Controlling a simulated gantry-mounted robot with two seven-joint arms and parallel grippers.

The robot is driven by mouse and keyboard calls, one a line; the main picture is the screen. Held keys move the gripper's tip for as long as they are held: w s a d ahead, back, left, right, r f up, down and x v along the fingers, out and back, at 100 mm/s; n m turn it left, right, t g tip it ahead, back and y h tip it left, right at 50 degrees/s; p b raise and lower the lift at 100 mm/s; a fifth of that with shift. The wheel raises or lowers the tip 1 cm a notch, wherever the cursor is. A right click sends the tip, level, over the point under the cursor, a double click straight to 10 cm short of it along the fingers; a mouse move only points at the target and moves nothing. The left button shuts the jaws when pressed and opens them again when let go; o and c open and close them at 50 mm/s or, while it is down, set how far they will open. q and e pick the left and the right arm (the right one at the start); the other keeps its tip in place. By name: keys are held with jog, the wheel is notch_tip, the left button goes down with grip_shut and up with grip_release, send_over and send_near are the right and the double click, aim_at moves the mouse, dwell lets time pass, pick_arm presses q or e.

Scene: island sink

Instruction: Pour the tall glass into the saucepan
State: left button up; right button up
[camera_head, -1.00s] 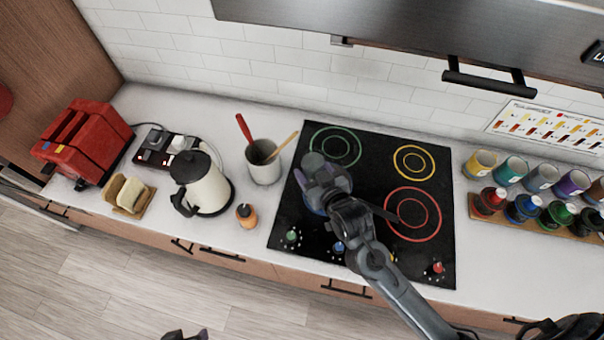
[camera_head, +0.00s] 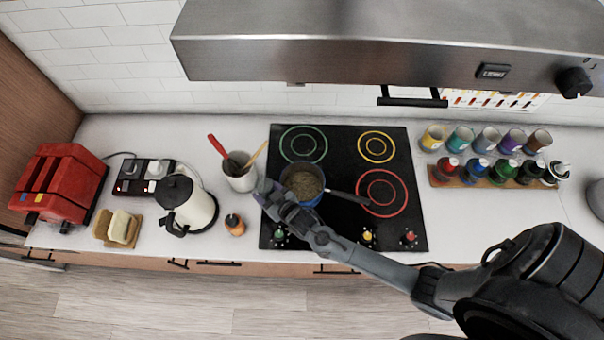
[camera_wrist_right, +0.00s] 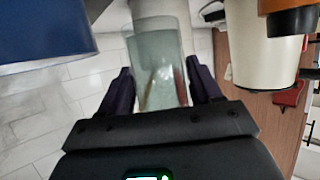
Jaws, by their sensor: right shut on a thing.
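The blue saucepan (camera_head: 303,182) sits on the cooktop's left side, its dark handle (camera_head: 348,197) pointing right. Brownish, grainy contents show inside it. My right gripper (camera_head: 264,189) is just left of the saucepan. In the right wrist view it is shut on a clear tall glass (camera_wrist_right: 158,65), held between its two dark fingers. The glass cannot be made out clearly in the head view. The saucepan's blue side also shows in the right wrist view (camera_wrist_right: 40,35). My left gripper is out of view.
A white utensil crock (camera_head: 240,178) stands close left of my right gripper. An orange-brown bottle (camera_head: 235,225), cream kettle (camera_head: 190,207), bread on a board (camera_head: 122,228) and red toaster (camera_head: 58,180) are farther left. A jar rack (camera_head: 495,177) stands right. The range hood (camera_head: 330,45) overhangs the back.

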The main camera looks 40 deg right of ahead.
jog(key=shift+s+f, duration=0.1)
jog(key=shift+f, duration=0.3)
jog(key=shift+d+r, duration=0.15)
jog(key=shift+r, duration=0.15)
jog(key=shift+s+d+r+m+t+y, duration=0.2)
jog(key=shift+r+m+t+y, duration=0.1)
jog(key=shift+r+m+y, duration=0.3)
jog(key=shift+d+f+m+b, duration=0.1)
jog(key=shift+f+m+b, duration=0.1)
jog(key=shift+m+b, duration=0.15)
jog(key=shift+d+r+m+y+b, duration=0.1)
jog(key=shift+d+m+y+b, duration=0.1)
jog(key=shift+m+y+b, duration=0.25)
jog(key=shift+d+r+t, duration=0.15)
jog(key=shift+r+t, duration=0.15)
jog(key=shift+d+r+m+b, duration=0.1)
jog(key=shift+m+b, duration=0.2)
jog(key=shift+b, duration=0.1)
